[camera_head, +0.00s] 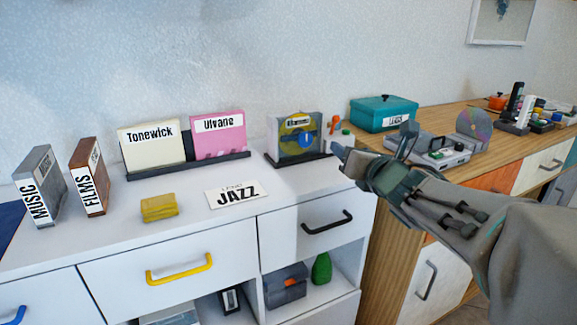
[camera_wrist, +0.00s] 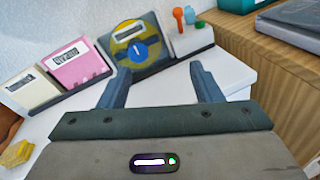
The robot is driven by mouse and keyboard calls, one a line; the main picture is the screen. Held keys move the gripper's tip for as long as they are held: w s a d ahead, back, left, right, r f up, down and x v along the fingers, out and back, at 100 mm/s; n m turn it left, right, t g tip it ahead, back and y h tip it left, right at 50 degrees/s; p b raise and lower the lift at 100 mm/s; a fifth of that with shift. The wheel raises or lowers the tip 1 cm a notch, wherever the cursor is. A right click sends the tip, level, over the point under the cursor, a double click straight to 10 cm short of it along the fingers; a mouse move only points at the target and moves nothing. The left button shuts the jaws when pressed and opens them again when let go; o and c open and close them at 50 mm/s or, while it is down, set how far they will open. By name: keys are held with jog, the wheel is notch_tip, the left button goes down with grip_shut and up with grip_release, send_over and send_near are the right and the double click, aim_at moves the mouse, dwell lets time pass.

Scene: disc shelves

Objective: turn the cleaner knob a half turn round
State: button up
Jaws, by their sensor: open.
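The cleaner is a grey box with a yellow disc face on top of the white cabinet, seen in the head view (camera_head: 284,147). A round blue knob (camera_head: 306,141) with a pale mark sits on its face; the knob also shows in the wrist view (camera_wrist: 139,52). My gripper (camera_head: 370,146) is open and empty, to the right of the cleaner in the head view. In the wrist view my two fingers (camera_wrist: 158,82) point toward the cleaner, apart from the knob, with the knob beyond and between them. Nothing hides the knob.
An orange-topped and a green item stand right of the cleaner (camera_wrist: 185,35). Cream (camera_head: 150,150) and pink (camera_head: 218,146) sleeves stand left. A JAZZ card (camera_head: 236,195) and yellow block (camera_head: 158,208) lie in front. A teal box (camera_head: 384,113) stands on the wooden cabinet.

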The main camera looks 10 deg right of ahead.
aim_at(306, 140)
jog(key=w+a+f+n+y+b, duration=0.1)
jog(key=w+a+n, duration=0.1)
jog(key=w+n, duration=0.1)
jog(key=w+a+f+n+y+b, duration=0.1)
jog(key=w+a+n+b, duration=0.1)
jog(key=w, duration=0.4)
jog(key=w+a+f+n+y+b, duration=0.1)
jog(key=w+a+n+b, duration=0.1)
jog(key=w+n, duration=0.1)
jog(key=shift+w+a+n+y, duration=0.3)
jog(key=shift+w+y, duration=0.1)
jog(key=shift+w, duration=0.25)
jog(key=shift+d, duration=0.1)
jog(key=c, duration=1)
